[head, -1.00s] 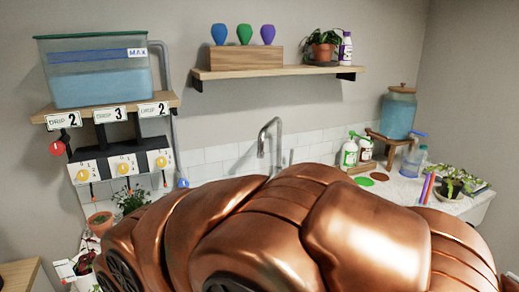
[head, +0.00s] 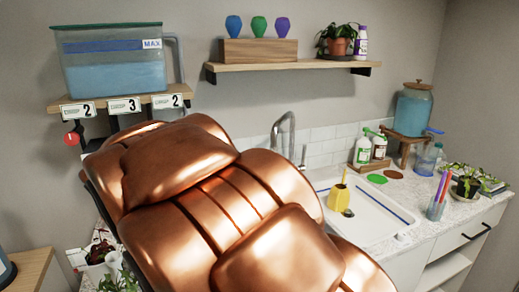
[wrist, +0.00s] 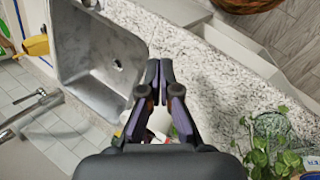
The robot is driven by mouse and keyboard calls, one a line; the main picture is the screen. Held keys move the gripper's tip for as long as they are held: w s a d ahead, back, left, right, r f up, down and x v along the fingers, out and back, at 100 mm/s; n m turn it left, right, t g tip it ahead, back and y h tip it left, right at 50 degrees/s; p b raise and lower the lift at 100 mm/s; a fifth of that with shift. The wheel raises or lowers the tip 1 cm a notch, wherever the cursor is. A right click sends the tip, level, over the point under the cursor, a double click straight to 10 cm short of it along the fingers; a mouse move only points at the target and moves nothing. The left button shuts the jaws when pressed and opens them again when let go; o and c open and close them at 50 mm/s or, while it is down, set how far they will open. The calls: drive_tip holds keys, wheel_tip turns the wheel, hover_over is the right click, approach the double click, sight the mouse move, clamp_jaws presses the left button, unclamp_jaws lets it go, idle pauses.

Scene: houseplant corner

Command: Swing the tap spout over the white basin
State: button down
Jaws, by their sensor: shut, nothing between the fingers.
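The tap (head: 288,130) stands by the tiled wall, its arched grey spout tip toward the left of its riser in the head view. The white basin (head: 388,208) shows right of my arm, with a yellow vessel (head: 340,200) in it. The spout does not appear over the white basin. In the wrist view the tap (wrist: 35,105) is at the left edge, and a grey metal basin (wrist: 95,70) lies right of it. My gripper (wrist: 160,65) is shut and empty, beside the metal basin's edge and apart from the tap. In the head view my arm hides it.
Green and white bottles (head: 363,150) and a water jar (head: 412,108) stand behind the white basin. A cup of coloured pens (head: 437,205) stands right. A leafy plant (wrist: 265,150) is low right in the wrist view. A shelf (head: 290,66) hangs above.

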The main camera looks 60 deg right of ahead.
drive_tip(key=w+d+r+m+g+h+b, duration=0.1)
drive_tip(key=w+d+r+h, duration=0.2)
drive_tip(key=w+d, duration=0.5)
drive_tip(key=w+d+r+g+h+b, duration=0.1)
drive_tip(key=w+d+r+h, duration=0.2)
drive_tip(key=w+d+h, duration=0.2)
drive_tip(key=w+d+r+m+g+h+b, duration=0.1)
drive_tip(key=w+d+r+h, duration=0.3)
drive_tip(key=w+d, duration=0.7)
drive_tip(key=d+g+b, duration=0.1)
drive_tip(key=d, duration=0.5)
drive_tip(key=shift+w+m, duration=0.3)
drive_tip(key=shift+r, duration=0.1)
drive_tip(key=s+a+p+x, duration=0.1)
drive_tip(key=s+p+x, duration=0.1)
drive_tip(key=x, duration=1.1)
drive_tip(key=shift+s+p, duration=0.3)
drive_tip(key=shift+p, duration=0.35)
drive_tip(key=shift+s+a+r+b, duration=0.1)
drive_tip(key=shift+s+b, duration=0.05)
drive_tip(key=shift+b, duration=0.15)
